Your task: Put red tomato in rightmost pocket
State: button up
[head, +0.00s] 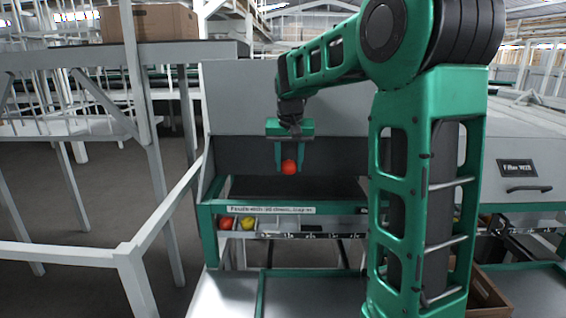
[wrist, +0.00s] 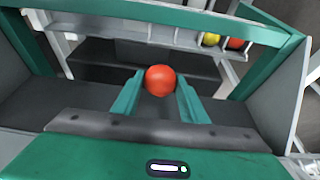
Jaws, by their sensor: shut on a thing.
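My gripper (head: 290,172) is shut on a red tomato (head: 288,167) and holds it in the air, above and behind the green front rail. In the wrist view the same red tomato (wrist: 160,80) sits between the green fingers (wrist: 160,98). A row of pale pockets (head: 288,225) runs below a labelled strip. Another red tomato (head: 226,223) lies in its left end, with a yellow tomato (head: 248,223) just to the right. These also show in the wrist view as a yellow tomato (wrist: 210,39) and a red tomato (wrist: 235,43). My arm hides the row's right part in the head view.
The green rail (head: 335,208) runs above the pockets. A grey panel (head: 240,95) stands behind the gripper. A white railing (head: 160,230) is at the left, and a cardboard box (head: 150,23) sits on a shelf. A brown crate (head: 490,295) is at lower right.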

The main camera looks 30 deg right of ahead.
jog(key=shift+f, duration=7.85)
jog(key=shift+s+a, duration=0.15)
jog(key=shift+s, duration=0.2)
jog(key=o, duration=0.8)
jog(key=shift+o, duration=0.2)
jog(key=shift+v, duration=6.05)
